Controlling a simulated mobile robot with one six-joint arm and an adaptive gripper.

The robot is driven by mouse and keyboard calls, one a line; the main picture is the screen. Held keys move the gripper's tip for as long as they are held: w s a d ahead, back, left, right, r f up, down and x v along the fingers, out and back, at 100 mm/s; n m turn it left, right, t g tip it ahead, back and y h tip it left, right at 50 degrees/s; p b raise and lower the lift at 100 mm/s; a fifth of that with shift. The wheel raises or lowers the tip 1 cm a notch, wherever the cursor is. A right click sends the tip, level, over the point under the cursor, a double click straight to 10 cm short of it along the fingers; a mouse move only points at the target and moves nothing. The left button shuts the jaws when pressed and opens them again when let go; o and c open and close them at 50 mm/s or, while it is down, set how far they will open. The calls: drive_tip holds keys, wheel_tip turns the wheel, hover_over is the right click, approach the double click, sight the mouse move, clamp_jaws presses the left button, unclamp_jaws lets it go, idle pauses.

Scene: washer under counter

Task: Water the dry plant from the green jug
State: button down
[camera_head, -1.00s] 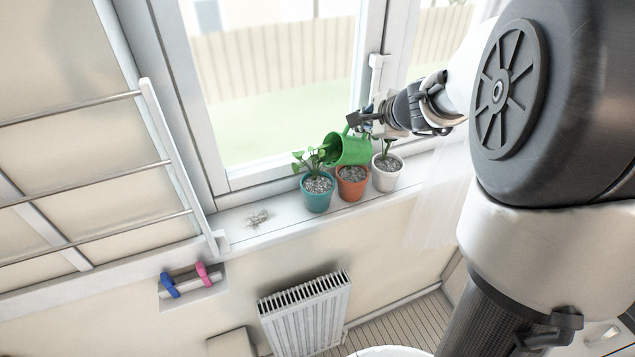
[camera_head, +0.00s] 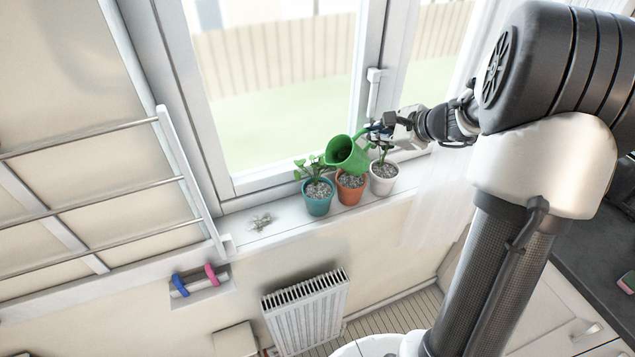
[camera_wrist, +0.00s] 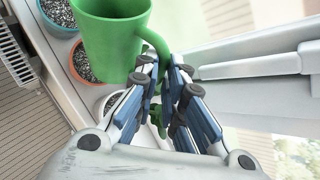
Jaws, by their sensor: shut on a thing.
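The green jug (camera_head: 345,155) is held tilted above the windowsill pots, its open top toward the head camera. Its left end is beside the leafy plant in the teal pot (camera_head: 318,205). The terracotta pot (camera_head: 351,194) is below the jug; its gravel shows, but I see no plant clearly in it. The white pot (camera_head: 384,183) on the right has green stems. My gripper (camera_head: 376,134) is shut on the jug's handle (camera_wrist: 157,45), which also shows in the wrist view. I cannot tell which plant is dry, or see any water.
Small dry scraps (camera_head: 261,222) lie on the sill (camera_head: 285,228) left of the pots. The window glass and handle (camera_head: 373,92) are close behind. A towel rail (camera_head: 190,180) stands at left and a radiator (camera_head: 306,308) below. The sill's left part is mostly clear.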

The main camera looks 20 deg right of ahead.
drive_tip(key=shift+w+d+f+m+y, duration=0.1)
drive_tip(key=shift+d+f+m+y, duration=0.2)
drive_tip(key=shift+d, duration=0.2)
drive_tip(key=shift+d+p, duration=0.1)
drive_tip(key=shift+p, duration=0.2)
idle(1.3)
drive_tip(key=w+d+f+m+y+p, duration=0.1)
drive_tip(key=d+f+m+y+p, duration=0.1)
drive_tip(key=d+f+m+y, duration=0.1)
drive_tip(key=shift+w+d+f+m+y, duration=0.25)
drive_tip(key=shift+d+f+y, duration=0.2)
drive_tip(key=shift+f+y, duration=0.8)
drive_tip(key=shift+f+h, duration=0.15)
drive_tip(key=shift+h, duration=0.1)
drive_tip(key=shift+s, duration=0.1)
idle(0.7)
